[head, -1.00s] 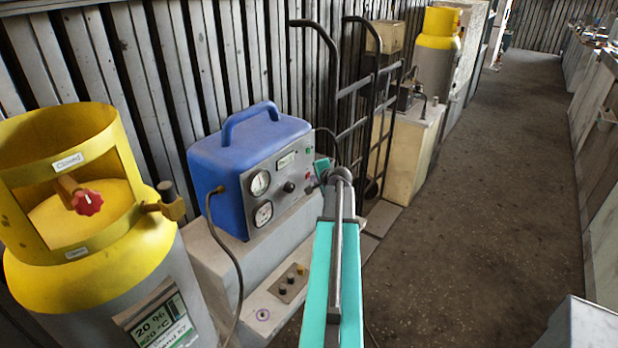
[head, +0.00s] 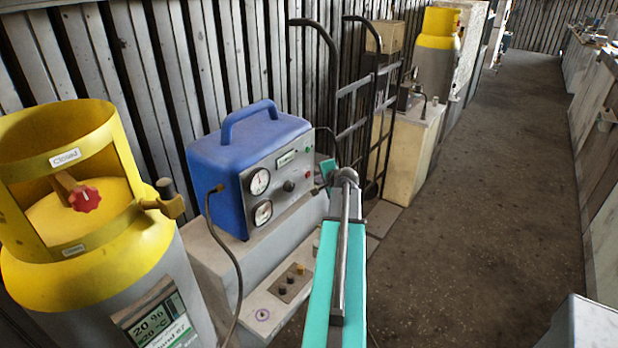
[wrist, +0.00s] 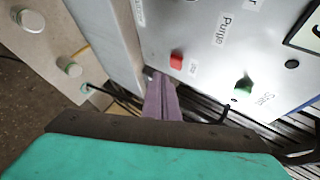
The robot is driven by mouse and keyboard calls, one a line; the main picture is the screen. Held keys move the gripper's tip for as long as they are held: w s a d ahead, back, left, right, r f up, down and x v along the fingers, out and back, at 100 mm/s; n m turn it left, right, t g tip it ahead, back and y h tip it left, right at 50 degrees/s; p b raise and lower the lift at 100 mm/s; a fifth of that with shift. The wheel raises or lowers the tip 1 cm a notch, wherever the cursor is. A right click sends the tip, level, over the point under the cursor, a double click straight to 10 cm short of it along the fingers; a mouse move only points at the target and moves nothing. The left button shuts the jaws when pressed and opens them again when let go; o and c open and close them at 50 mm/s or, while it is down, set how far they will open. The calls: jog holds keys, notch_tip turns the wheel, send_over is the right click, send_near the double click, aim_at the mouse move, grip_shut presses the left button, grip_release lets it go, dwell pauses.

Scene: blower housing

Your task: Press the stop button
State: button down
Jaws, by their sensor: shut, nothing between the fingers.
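The red stop button (wrist: 176,60) is on the grey panel in the wrist view, with a small label beside it that is too blurred to read. A green button (wrist: 243,85) labelled "Start" is to its right. My gripper (wrist: 156,80) is shut and empty, its purple-grey fingers pointing towards the panel just below and left of the red button. The fingertips look apart from the button. In the head view the red button (head: 307,174) shows as a small spot on the blue machine's (head: 236,180) front, and my teal gripper body (head: 328,168) is just right of it.
A yellow-topped cylinder (head: 75,240) stands at the left. A hand truck (head: 352,120) and a pale cabinet (head: 410,160) stand behind my arm. A cable (head: 232,255) hangs from the blue machine. The floor (head: 490,200) at the right is clear.

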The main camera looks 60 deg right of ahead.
jog(key=s+b, duration=0.1)
jog(key=s, duration=0.3)
jog(key=shift+s, duration=0.3)
dwell(0.9)
